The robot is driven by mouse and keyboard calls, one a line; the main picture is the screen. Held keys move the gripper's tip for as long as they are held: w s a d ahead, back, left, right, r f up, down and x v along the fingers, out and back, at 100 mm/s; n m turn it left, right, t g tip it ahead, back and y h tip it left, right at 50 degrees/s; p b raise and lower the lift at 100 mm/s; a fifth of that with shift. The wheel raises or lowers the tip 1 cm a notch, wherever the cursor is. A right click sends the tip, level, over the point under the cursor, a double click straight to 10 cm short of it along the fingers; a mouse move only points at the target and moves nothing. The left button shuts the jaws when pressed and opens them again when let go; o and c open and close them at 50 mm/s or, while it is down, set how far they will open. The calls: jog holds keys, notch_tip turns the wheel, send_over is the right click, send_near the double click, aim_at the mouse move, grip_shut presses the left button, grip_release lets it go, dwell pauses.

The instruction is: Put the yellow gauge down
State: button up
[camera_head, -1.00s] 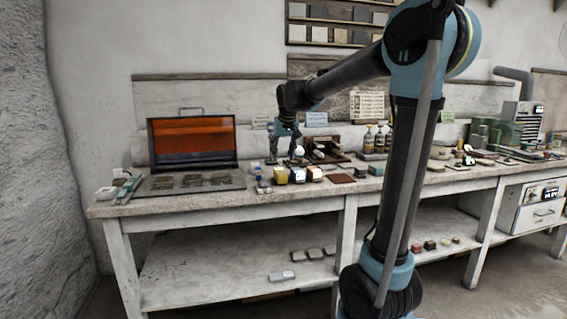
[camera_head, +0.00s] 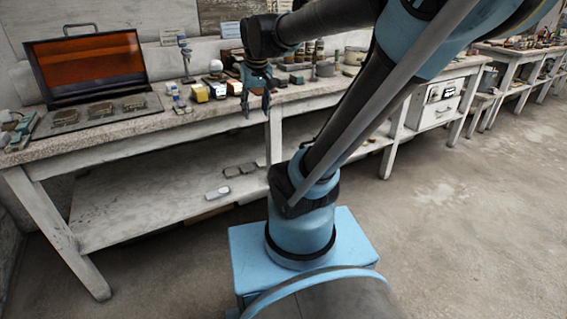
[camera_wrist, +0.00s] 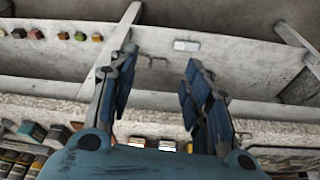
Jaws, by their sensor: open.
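My gripper (camera_head: 257,98) hangs in front of the workbench's front edge in the head view. In the wrist view its two blue fingers (camera_wrist: 160,62) are spread apart, with nothing held between them. A small yellow block (camera_head: 199,94) sits on the bench top, left of my gripper and apart from it. I cannot tell whether this is the yellow gauge; no other clear gauge shape shows. Pale and yellowish boxes (camera_wrist: 137,141) also show low in the wrist view, partly hidden by my gripper's body.
The workbench (camera_head: 100,135) carries an open case with an orange panel (camera_head: 88,66), a thin stand (camera_head: 186,62) and a white ball (camera_head: 215,66). A white block (camera_head: 217,193) and dark pieces lie on the lower shelf (camera_head: 150,205). The floor at right is clear.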

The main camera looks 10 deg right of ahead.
jog(key=s+d+f, duration=0.3)
jog(key=s+f, duration=0.3)
jog(key=s, duration=0.1)
jog(key=s+d+f+m+g, duration=0.1)
jog(key=s+d+f, duration=0.1)
jog(key=s+f, duration=0.5)
jog(key=shift+s+d, duration=0.4)
jog(key=shift+s, duration=0.15)
jog(key=shift+w+f, duration=0.2)
jog(key=shift+w, duration=0.25)
jog(key=shift+o, duration=0.2)
